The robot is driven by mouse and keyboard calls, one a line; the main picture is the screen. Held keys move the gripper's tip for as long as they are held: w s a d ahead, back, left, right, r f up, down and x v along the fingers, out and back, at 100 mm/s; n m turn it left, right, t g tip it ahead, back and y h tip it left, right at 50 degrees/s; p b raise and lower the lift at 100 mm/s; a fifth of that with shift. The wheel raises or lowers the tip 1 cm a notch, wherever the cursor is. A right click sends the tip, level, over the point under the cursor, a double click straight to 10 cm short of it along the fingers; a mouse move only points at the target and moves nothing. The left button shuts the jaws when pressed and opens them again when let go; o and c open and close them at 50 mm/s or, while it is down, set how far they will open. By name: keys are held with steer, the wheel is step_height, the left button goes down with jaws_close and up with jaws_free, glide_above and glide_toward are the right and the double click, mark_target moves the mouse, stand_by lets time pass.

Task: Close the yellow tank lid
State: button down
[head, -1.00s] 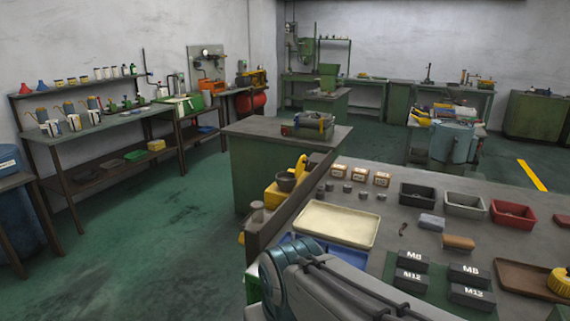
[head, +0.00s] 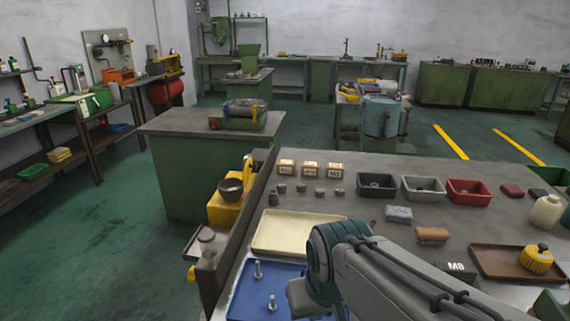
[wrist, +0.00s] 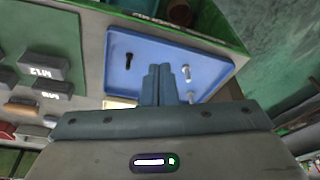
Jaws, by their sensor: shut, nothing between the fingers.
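A yellow tank-like body (head: 222,211) stands at the left side of the front bench in the head view. A dark round bowl-shaped part (head: 231,189) is on it, and a yellow upright piece (head: 247,168) rises behind; I cannot tell for certain that this is the lid. My gripper (wrist: 158,72) is shut and empty in the wrist view, over the blue tray (wrist: 120,75). It is well apart from the yellow body, which I do not make out in the wrist view. In the head view my arm hides most of the gripper.
The blue tray (head: 245,291) holds several bolts. A cream tray (head: 285,236), black, grey and red bins (head: 470,192) and a brown tray (head: 490,265) with a yellow round container (head: 537,260) cover the bench. A green cabinet (head: 200,175) stands behind. Floor at left is clear.

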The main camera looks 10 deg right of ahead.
steer(key=w+d+f+m+t+y+b, duration=0.1)
steer(key=w+d+m+t+y, duration=0.3)
steer(key=w, duration=1)
steer(key=w+d+f+m+t+y, duration=0.15)
steer(key=w+m+t, duration=0.45)
steer(key=w, duration=0.8)
steer(key=w+d+f+m+t+y+b, duration=0.1)
steer(key=w+d+m+t+y, duration=0.25)
steer(key=w, duration=1.15)
steer(key=w+a+r+m+t+h+p, duration=0.1)
steer(key=w+a+r+p, duration=0.1)
steer(key=w+a, duration=0.6)
steer(key=shift+w+p, duration=0.65)
steer(key=shift+w, duration=0.3)
steer(key=shift+a+r, duration=0.15)
steer(key=shift+r, duration=0.1)
